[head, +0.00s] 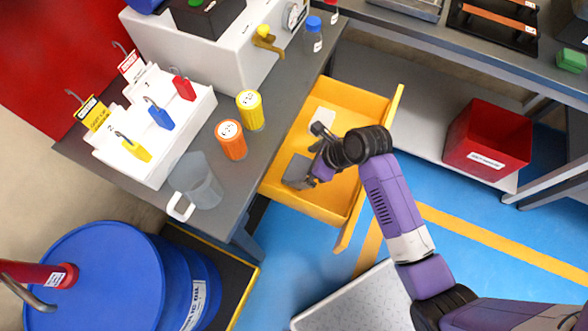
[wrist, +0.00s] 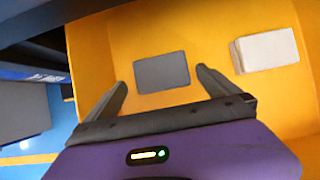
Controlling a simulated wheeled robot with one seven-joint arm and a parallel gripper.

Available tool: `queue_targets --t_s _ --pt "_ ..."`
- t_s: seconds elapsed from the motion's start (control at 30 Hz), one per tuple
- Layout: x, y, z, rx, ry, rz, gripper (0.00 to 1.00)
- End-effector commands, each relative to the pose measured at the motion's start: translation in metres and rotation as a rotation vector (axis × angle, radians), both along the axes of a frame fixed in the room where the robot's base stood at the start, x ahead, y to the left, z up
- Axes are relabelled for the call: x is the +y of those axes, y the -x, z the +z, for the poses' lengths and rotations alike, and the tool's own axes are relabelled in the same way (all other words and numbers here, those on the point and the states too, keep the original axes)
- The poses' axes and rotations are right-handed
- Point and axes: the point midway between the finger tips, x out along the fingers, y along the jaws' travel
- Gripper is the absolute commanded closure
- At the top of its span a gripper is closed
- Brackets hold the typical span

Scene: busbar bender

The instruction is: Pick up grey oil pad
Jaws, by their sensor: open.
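The grey oil pad (wrist: 162,72) is a flat dark grey rectangle lying on the floor of the open yellow drawer (head: 345,97). In the head view the pad (head: 296,170) shows at the left side of the drawer, partly hidden by my gripper (head: 303,160). In the wrist view my gripper (wrist: 163,92) is open and empty, with one finger on each side of the pad. The height of the fingertips above the pad is hard to tell.
A white block-shaped pad (wrist: 266,50) lies in the drawer to the right in the wrist view. The drawer walls stand close around. Above it on the bench are an orange container (head: 231,140), a yellow container (head: 250,111) and a clear jug (head: 196,182).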

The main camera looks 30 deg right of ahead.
Motion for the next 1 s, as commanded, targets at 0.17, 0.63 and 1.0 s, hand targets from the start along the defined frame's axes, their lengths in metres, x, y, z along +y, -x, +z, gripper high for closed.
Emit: queue_targets --t_s 0.17,0.63,1.0 --pt "0.006 -0.008 -0.018 0.000 0.000 0.002 0.00" --pt "0.015 -0.022 -0.049 -0.002 0.003 0.001 0.00" --pt "0.015 -0.022 -0.049 -0.002 0.002 0.001 0.48"
